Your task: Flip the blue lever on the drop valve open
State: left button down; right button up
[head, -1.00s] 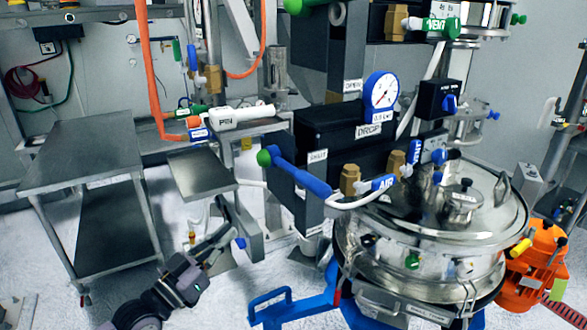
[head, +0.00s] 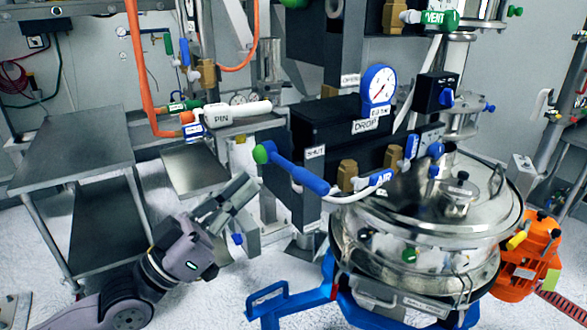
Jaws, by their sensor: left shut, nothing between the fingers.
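The blue lever (head: 300,174) with a green ball end sticks out from the black drop valve box (head: 338,132). The box carries a DROP label, with a SHUT label near the lever and an OPEN label higher up. The lever slants down to the right from its green ball, on the SHUT side. My left gripper (head: 240,197) is shut and empty, to the left of and a little below the green ball, apart from it in the picture. My right gripper is not in view.
A pressure gauge (head: 379,86) stands on the valve box. A steel sifter vessel (head: 430,215) on a blue frame (head: 268,303) is at right. A white PIN handle (head: 237,112) and orange hose (head: 138,70) are behind. A steel table (head: 70,150) stands at left.

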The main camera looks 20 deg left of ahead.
aim_at(294, 173)
pick_arm(q)
jog(key=r+p+x, duration=0.1)
jog(key=p+x, duration=0.5)
jog(key=x, duration=0.3)
jog(key=shift+w+d+f, duration=0.1)
jog(key=shift+d+f, duration=0.05)
jog(key=shift+f, duration=0.65)
jog(key=shift+w+d+f, duration=0.15)
jog(key=shift+f, duration=0.65)
jog(key=shift+w+d+f, duration=0.1)
jog(key=shift+d+f, duration=0.1)
jog(key=shift+f, duration=0.6)
jog(key=shift+b, duration=0.35)
jog(key=shift+w+a+f+m+g+h+b, duration=0.85)
jog(key=shift+f+m+g+b, duration=1.1)
jog(key=shift+f+m+b, duration=1.35)
jog(key=shift+w+a+f+m+g+h+b, duration=0.85)
jog(key=shift+f+m+g+b, duration=1.45)
jog(key=shift+m, duration=1.6)
jog(key=shift+w+a+f+m+g+h+b, duration=0.55)
jog(key=shift+a+f+m+g+b, duration=0.8)
jog(key=shift+f+m+b, duration=2.05)
jog(key=shift+s+d+r, duration=0.1)
jog(key=shift+d+r, duration=0.1)
jog(key=shift+d, duration=0.05)
